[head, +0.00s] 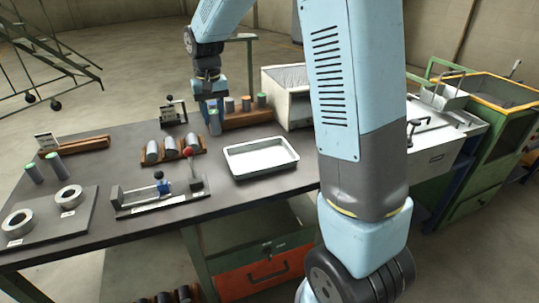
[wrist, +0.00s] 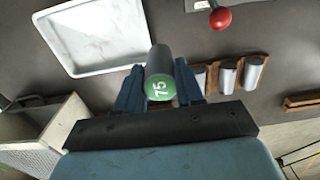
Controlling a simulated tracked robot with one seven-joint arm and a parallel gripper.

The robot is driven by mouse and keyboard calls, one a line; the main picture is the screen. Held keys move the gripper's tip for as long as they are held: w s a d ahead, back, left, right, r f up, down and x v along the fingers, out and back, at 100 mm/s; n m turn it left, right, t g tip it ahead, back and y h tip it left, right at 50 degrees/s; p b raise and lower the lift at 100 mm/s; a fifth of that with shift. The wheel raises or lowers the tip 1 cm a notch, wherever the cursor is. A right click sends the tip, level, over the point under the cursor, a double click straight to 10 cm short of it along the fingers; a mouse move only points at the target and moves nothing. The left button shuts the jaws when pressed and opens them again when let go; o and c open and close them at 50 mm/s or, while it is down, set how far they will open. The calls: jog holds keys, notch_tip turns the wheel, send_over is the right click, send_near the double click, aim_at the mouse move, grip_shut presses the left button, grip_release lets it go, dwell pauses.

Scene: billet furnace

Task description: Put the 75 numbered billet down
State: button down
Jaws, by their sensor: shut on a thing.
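The 75 numbered billet (wrist: 160,62) is a grey cylinder with a green end marked 75. My gripper (wrist: 158,92) is shut on it, with a blue finger on each side. In the head view my gripper (head: 212,104) is over the back part of the dark table, and the billet (head: 215,126) hangs upright below it, green end up. It is left of a wooden rack (head: 248,118) with several upright billets and behind the white tray (head: 236,164). I cannot tell whether its lower end touches the table.
A wooden rack (head: 204,151) holds tilted grey billets. A fixture with a red knob (head: 188,152) stands in front of it. Two green-topped billets (head: 55,166) stand at the left near an empty-looking wooden rack (head: 82,146). A grey box (head: 288,102) stands at the back right.

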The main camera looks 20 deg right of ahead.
jog(key=shift+w+a, duration=0.15)
jog(key=shift+a, duration=0.15)
jog(key=shift+d, duration=0.2)
jog(key=shift+d+f, duration=0.1)
jog(key=shift+d, duration=0.15)
jog(key=d+f, duration=0.4)
jog(key=d, duration=0.5)
send_over(261, 159)
jog(key=shift+a+f, duration=0.1)
jog(key=shift+f, duration=4.25)
jog(key=shift+f, duration=0.1)
jog(key=c, duration=0.7)
grip_release()
